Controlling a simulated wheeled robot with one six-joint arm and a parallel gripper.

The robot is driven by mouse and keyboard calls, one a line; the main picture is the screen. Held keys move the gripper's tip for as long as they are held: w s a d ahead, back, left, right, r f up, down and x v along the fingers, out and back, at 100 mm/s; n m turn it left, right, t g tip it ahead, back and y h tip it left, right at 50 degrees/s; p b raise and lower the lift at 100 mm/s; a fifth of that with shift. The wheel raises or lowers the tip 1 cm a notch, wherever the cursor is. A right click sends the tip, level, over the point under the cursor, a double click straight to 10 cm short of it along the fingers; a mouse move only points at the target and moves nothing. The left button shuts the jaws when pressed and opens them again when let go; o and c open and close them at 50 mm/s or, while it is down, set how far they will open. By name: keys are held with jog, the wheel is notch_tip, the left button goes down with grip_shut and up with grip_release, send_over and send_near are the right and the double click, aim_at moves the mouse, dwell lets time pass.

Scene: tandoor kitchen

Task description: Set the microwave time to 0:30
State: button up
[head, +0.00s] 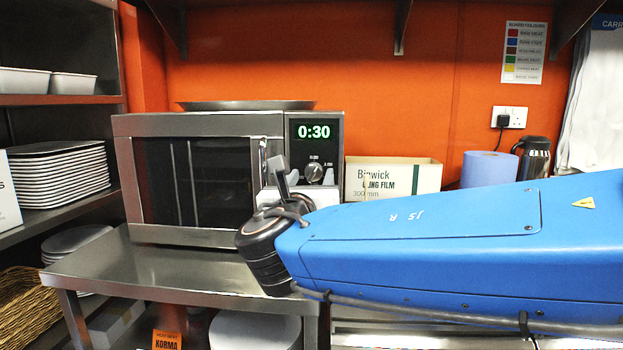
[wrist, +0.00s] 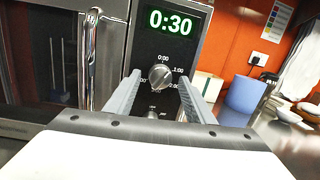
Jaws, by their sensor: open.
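The steel microwave (head: 205,123) stands on a steel table, its door shut. Its display (head: 314,131) reads 0:30 in green, and the display also shows in the wrist view (wrist: 171,23). The round time knob (head: 313,172) sits below the display. In the wrist view the knob (wrist: 159,74) shows between and beyond my fingers, with 0:00, 1:00 and 2:00 marks around it. My gripper (wrist: 160,97) is open in front of the panel, one finger on each side of the knob. I cannot tell whether either finger touches it. In the head view my arm hides part of the gripper.
The vertical door handle (wrist: 88,60) is left of my fingers. The table's front left (head: 150,270) is clear. Shelves with plates are at far left.

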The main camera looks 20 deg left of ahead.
jog(key=v, duration=1.6)
jog(key=shift+s, duration=0.45)
jog(key=shift+d, duration=0.1)
jog(key=w+d+f+m+g+h, duration=0.3)
jog(key=w+d+f+m, duration=0.15)
jog(key=d, duration=0.65)
jog(key=w+d+f+m+g+h, duration=0.25)
jog(key=d+f+m, duration=0.35)
jog(key=d, duration=0.5)
jog(key=w+d+f+m+g+h, duration=0.3)
jog(key=w+d+f+m, duration=0.15)
jog(key=d, duration=0.65)
jog(key=s+d+f+m+g+y, duration=0.5)
jog(key=s+d+f+m, duration=0.9)
jog(key=m, duration=0.9)
jog(key=shift+s+f+m+g, duration=0.35)
jog(key=shift+s+f+m, duration=0.05)
jog(key=shift+s+f, duration=0.5)
